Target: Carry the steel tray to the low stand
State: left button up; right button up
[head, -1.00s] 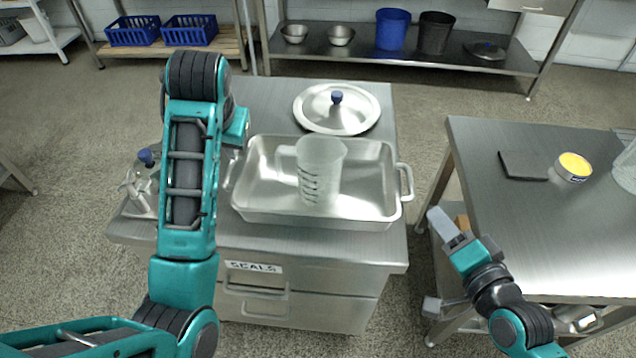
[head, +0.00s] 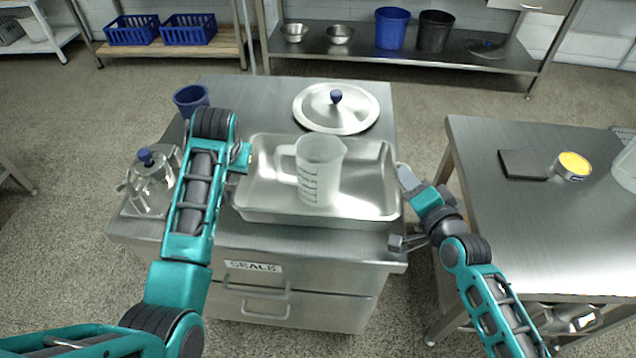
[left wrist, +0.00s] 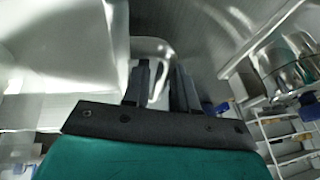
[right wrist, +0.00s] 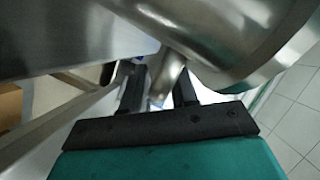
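The steel tray (head: 270,211) lies on a steel drawer cabinet, with a translucent measuring jug (head: 320,170) standing in it. My right gripper (head: 401,209) is at the tray's right end. In the right wrist view its fingers (right wrist: 160,82) stand apart, with the tray's handle (right wrist: 170,72) between them. My left gripper is mostly hidden behind its arm at the tray's left end in the head view. In the left wrist view its fingers (left wrist: 162,78) are apart, with the other handle (left wrist: 153,47) at them. I cannot tell which surface is the low stand.
A domed lid (head: 337,108) lies behind the tray. A steel table (head: 540,235) is at right, across a floor gap, holding a dark pad (head: 522,164).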

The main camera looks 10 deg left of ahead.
pick_arm(q)
jog(key=shift+c, duration=0.2)
pick_arm(e)
jog(key=shift+c, duration=0.3)
pick_arm(q)
grip_shut()
pick_arm(e)
grip_shut()
pick_arm(q)
jog(key=shift+r, duration=0.1)
pick_arm(e)
jog(key=shift+r, duration=0.1)
dwell(0.5)
